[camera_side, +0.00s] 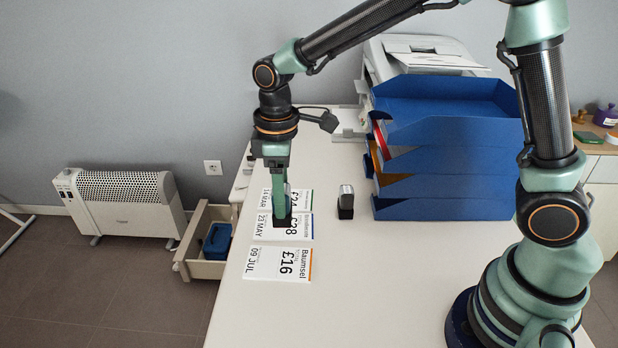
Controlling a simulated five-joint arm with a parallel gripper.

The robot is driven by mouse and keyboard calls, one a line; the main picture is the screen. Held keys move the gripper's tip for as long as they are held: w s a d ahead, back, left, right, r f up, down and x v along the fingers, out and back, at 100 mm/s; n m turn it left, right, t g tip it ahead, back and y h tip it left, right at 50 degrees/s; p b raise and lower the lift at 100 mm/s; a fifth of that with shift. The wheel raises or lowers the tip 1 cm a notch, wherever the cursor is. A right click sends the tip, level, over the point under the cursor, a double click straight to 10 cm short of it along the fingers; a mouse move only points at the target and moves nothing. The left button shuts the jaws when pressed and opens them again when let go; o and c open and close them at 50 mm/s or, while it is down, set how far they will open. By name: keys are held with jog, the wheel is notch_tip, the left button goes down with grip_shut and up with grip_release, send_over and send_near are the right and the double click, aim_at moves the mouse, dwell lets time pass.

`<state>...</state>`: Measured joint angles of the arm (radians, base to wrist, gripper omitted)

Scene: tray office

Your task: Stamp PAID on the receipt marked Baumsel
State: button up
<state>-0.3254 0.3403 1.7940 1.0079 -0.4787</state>
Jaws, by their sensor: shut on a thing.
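The Baumsel receipt (278,263), white with an orange edge, reads £16 and 09 JUL. It lies flat on the desk, nearest the camera of three receipts. My gripper (281,192) points down and is shut on a dark stamp (282,221). The stamp is upright and covers part of the middle receipt (303,228), which reads £28 and 23 MAY. I cannot tell whether it touches the paper. The far receipt (303,195), reading £24 and 14 MAR, is partly behind my gripper. A second stamp (345,202), with a silver top and black base, stands to the right of the receipts.
Blue stacked trays (450,160) stand at the back right, with a white printer (425,55) behind. The white desk (365,290) is clear in front and right of the Baumsel receipt. An open drawer (205,250) and a heater (120,200) are off to the left.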

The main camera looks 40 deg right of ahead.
jog(key=w+a+f, duration=0.1)
jog(key=a+f, duration=0.2)
jog(key=a, duration=0.1)
send_over(269, 261)
jog(key=shift+f, duration=3.15)
jog(key=shift+f, duration=0.55)
notch_tip(269, 261, up, 7)
jog(key=shift+r, duration=0.1)
dwell(0.6)
